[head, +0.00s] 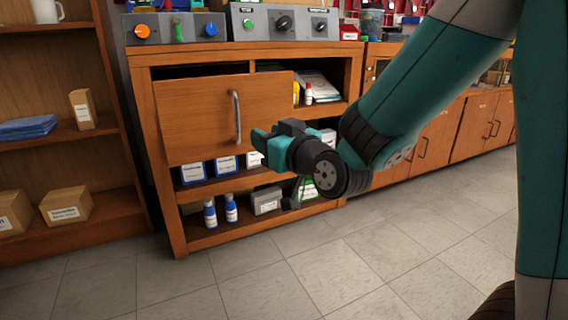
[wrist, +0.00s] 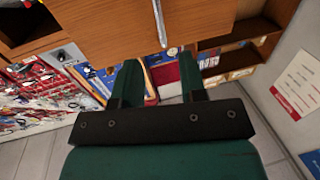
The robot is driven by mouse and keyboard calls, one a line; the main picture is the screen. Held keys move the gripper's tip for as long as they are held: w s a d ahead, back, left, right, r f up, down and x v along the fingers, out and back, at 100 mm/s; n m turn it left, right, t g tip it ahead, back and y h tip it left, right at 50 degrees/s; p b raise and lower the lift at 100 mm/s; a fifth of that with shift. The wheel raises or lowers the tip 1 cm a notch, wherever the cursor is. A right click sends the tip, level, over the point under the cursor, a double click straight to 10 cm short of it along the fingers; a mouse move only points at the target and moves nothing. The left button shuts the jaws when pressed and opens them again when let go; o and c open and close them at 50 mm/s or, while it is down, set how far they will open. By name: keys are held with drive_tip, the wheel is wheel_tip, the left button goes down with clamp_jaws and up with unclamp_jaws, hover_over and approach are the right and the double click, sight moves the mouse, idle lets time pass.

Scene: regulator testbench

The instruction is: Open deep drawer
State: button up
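A wooden front panel (head: 195,115) with a vertical metal handle (head: 236,118) is at the upper left of the cabinet; it appears to stand out from the frame. My gripper (head: 262,143) is to the right of the handle's lower part in the head view. In the wrist view my gripper (wrist: 160,65) has its two fingers apart with nothing held between them. The handle (wrist: 159,22) shows there beyond the fingertips, in line with the gap. The panel (wrist: 115,25) fills the top of that view. No contact with the handle is visible.
The wooden cabinet (head: 177,225) holds boxes and blue-and-white bottles (head: 231,208) on open shelves. Control units with knobs (head: 283,23) stand on top. A shelf unit with cartons (head: 66,205) stands at the left. The tiled floor (head: 250,275) in front is clear.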

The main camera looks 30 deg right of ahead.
drive_tip(key=shift+b+v, duration=2)
drive_tip(key=shift+b, duration=1.05)
drive_tip(key=shift+d, duration=0.1)
